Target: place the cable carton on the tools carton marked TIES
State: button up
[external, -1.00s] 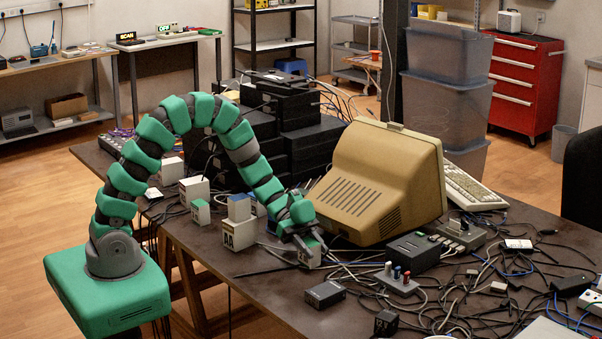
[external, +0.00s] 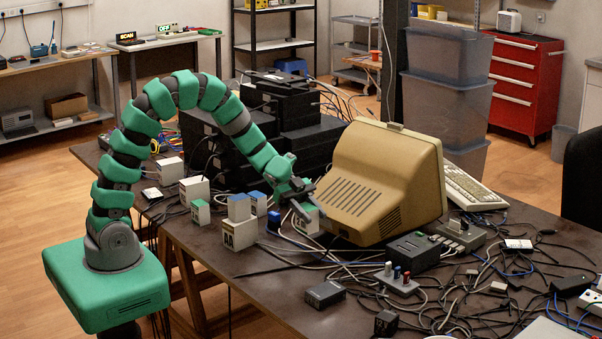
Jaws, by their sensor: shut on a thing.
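My gripper (external: 304,214) is in front of the beige monitor's left side. It is shut on a small white carton (external: 308,225) with a pale label, likely the cable carton; its lettering is too small to read surely. The held carton seems to hang above the table. To its left stand several small white cartons: one marked AA (external: 238,235) with a blue-grey box (external: 239,208) on it, one with a green label (external: 200,213), and one farther back (external: 194,190). I cannot read TIES on any of them, so I cannot tell which is the tools carton.
The beige monitor (external: 382,185) stands close right of my gripper. Stacked black devices (external: 285,115) are behind. Two small blue boxes (external: 274,220) (external: 258,204) stand left of the held carton. Loose cables and a power strip (external: 396,283) cover the right side. The front left table edge is fairly clear.

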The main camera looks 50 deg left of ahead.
jog(key=s+a+r+n+t+y+b, duration=0.1)
jog(key=a+r+n+t+b, duration=0.2)
jog(key=a, duration=1.2)
jog(key=s+a+n+t+y+b, duration=0.1)
jog(key=a+n+t, duration=0.25)
jog(key=a, duration=1.15)
jog(key=s+a+n+t+y+b, duration=0.5)
jog(key=s+a+n+t+y, duration=0.15)
jog(key=s+a, duration=1)
jog(key=p, duration=0.3)
send_over(199, 179)
jog(key=shift+s+f+n, duration=0.1)
jog(key=shift+f+n, duration=0.3)
jog(key=shift+f, duration=0.3)
notch_tip(199, 179, down, 3)
jog(key=shift+f+b, duration=0.2)
jog(key=shift+b, duration=0.85)
